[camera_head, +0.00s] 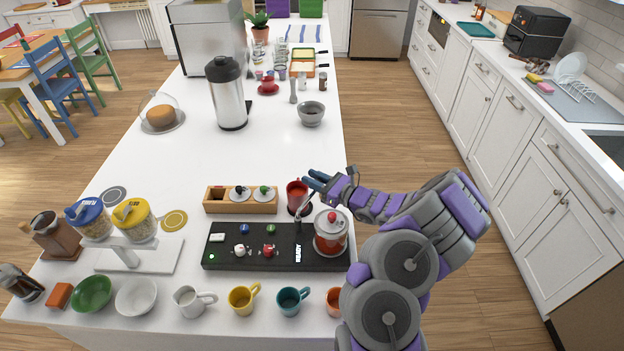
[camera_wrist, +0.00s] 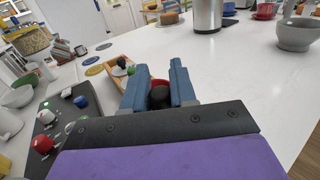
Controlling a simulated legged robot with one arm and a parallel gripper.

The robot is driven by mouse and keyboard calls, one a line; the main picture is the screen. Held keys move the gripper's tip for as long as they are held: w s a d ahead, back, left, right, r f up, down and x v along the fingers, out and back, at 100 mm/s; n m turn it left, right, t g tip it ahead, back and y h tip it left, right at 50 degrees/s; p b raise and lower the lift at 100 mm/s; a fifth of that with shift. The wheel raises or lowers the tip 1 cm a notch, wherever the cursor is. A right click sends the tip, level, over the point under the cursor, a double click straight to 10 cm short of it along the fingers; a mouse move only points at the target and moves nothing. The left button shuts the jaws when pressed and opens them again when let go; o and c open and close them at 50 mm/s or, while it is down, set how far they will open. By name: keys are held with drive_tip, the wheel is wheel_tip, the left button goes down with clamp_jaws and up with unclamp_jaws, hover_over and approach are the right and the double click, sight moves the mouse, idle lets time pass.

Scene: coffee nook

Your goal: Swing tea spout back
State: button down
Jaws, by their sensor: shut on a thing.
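The tea dispenser (camera_head: 331,236), a clear vessel with red contents and a red lid knob, stands at the right end of a black console (camera_head: 275,259) marked READY. A thin grey spout (camera_head: 303,208) shows at its left, beside a red cup (camera_head: 296,193); where it joins is hard to see. My gripper (camera_head: 312,181) is just above and right of the cup, low over the counter. In the wrist view its blue fingers (camera_wrist: 160,90) are closed around a dark rounded knob (camera_wrist: 159,97), apparently the spout's end, with red behind it.
A wooden holder (camera_head: 240,208) with small knobbed pieces sits left of the cup. Several mugs, including a teal one (camera_head: 289,303), line the front edge. A steel flask (camera_head: 229,99) and grey bowl (camera_head: 311,114) stand farther back. The counter between is clear.

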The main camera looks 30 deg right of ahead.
drive_tip(key=shift+d, duration=0.1)
drive_tip(key=c, duration=1)
unclamp_jaws()
drive_tip(key=shift+d, duration=0.1)
drive_tip(key=p+v, duration=0.1)
drive_tip(key=v, duration=0.7)
drive_tip(key=p+v, duration=0.1)
drive_tip(key=v, duration=0.8)
drive_tip(key=shift+s+d+f, duration=0.15)
drive_tip(key=shift+d+f, duration=0.05)
drive_tip(key=shift+f, duration=0.05)
